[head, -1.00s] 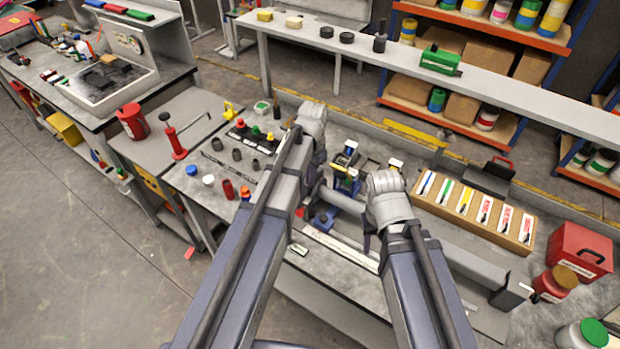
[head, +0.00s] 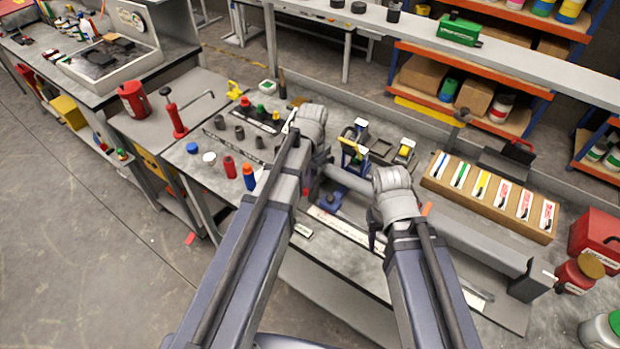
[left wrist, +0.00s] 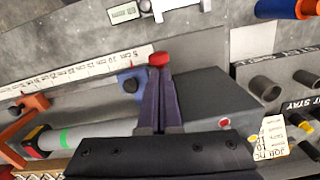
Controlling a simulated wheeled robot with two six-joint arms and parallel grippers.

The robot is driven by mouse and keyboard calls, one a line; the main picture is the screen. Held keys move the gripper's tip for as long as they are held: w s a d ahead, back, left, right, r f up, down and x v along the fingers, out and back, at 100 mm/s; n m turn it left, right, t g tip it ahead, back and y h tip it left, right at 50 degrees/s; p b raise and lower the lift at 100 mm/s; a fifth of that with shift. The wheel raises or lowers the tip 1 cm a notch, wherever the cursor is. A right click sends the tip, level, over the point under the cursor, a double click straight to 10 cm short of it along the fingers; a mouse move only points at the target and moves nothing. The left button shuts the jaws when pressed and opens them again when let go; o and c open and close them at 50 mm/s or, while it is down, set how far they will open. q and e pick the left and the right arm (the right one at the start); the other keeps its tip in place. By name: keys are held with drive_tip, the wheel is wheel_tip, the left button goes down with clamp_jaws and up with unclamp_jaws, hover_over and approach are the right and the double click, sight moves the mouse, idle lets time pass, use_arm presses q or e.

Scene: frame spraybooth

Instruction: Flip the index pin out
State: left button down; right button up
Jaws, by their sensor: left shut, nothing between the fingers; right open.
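A red knob (left wrist: 159,58), probably the index pin's head, shows at the tips of my left gripper (left wrist: 160,72) in the left wrist view. The gripper's dark fingers are together with nothing between them; I cannot tell whether they touch the knob. My right gripper (head: 376,242) is open and empty above the bench front.
A long grey tube (head: 470,240) runs across the bench to the right. A white ruler strip (left wrist: 80,75) lies beside the blue block. Dark cups (left wrist: 265,87) and bottles stand to the left in the head view. A marker tray (head: 490,200) is at the right.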

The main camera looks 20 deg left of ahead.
use_arm(q)
drive_tip(key=shift+s+a, duration=0.2)
drive_tip(key=shift+s, duration=0.35)
drive_tip(key=shift+s+a, duration=0.2)
drive_tip(key=shift+s, duration=0.35)
drive_tip(key=shift+w+d+r+p, duration=0.2)
drive_tip(key=shift+w+r+p, duration=0.2)
drive_tip(key=shift+r+p, duration=0.1)
wheel_tip(320, 180, up, 12)
drive_tip(key=w+d+p, duration=0.1)
drive_tip(key=w+p, duration=0.1)
drive_tip(key=p, duration=0.9)
drive_tip(key=shift+w+d+f+p, duration=0.15)
drive_tip(key=shift+w+d+p, duration=0.05)
drive_tip(key=shift+w+p, duration=0.15)
